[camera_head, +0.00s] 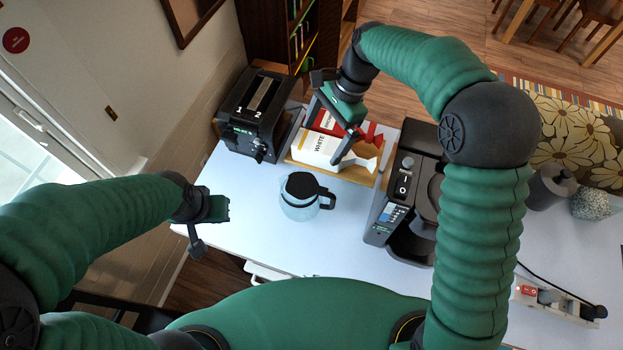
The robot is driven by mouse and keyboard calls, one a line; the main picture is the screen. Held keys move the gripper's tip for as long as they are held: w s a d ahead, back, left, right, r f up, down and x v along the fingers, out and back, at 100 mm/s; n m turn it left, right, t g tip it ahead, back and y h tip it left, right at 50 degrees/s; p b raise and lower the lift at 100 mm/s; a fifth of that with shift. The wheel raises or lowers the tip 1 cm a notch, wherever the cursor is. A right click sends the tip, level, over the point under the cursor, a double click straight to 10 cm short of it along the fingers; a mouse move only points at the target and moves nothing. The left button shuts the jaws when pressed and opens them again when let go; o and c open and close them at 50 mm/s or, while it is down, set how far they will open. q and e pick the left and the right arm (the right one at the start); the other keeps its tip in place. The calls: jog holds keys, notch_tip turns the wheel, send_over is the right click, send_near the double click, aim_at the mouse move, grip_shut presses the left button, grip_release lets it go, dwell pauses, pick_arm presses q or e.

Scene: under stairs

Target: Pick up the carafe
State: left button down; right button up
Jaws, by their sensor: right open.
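The carafe (299,208) is clear glass with a black lid and a black handle pointing right. It stands upright on the white table (250,245), with nothing touching it. My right gripper (328,118) is open and empty, above and behind the carafe, over the wooden tray with the packages. Its arm arches in from the right. My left gripper (205,232) is at the table's left edge, left of the carafe and apart from it. Its fingers are partly hidden, so I cannot tell its opening.
A black toaster (255,115) stands at the back left. A wooden tray (361,177) holds a white package (315,146) and a red one behind the carafe. A black coffee machine (404,205) stands right of it. A power strip (553,300) lies far right. The table in front of the carafe is clear.

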jog(key=a+f, duration=0.1)
jog(key=f, duration=0.1)
jog(key=p, duration=0.3)
send_near(301, 183)
jog(key=shift+s+f, duration=0.6)
jog(key=shift+f, duration=0.25)
jog(key=shift+w+a+f, duration=0.1)
jog(key=shift+a+f, duration=0.1)
jog(key=shift+f, duration=0.3)
jog(key=shift+w+a+f, duration=0.15)
jog(key=shift+a+f, duration=0.05)
jog(key=shift+f, duration=0.25)
jog(key=p+x, duration=0.1)
jog(key=x, duration=0.1)
jog(key=a+p+x, duration=0.1)
jog(key=x, duration=0.1)
jog(key=shift+p, duration=0.3)
jog(key=shift+s+a+f, duration=0.15)
jog(key=shift+f, duration=0.15)
jog(key=shift+d+f, duration=0.1)
jog(key=shift+d, duration=0.4)
jog(key=c, duration=0.7)
pick_arm(q)
jog(key=v, duration=0.5)
jog(key=shift+w+d+r, duration=0.2)
jog(key=shift+w+r, duration=0.1)
jog(key=shift+r, duration=0.1)
pick_arm(e)
jog(key=shift+a, duration=0.25)
jog(key=c, duration=1)
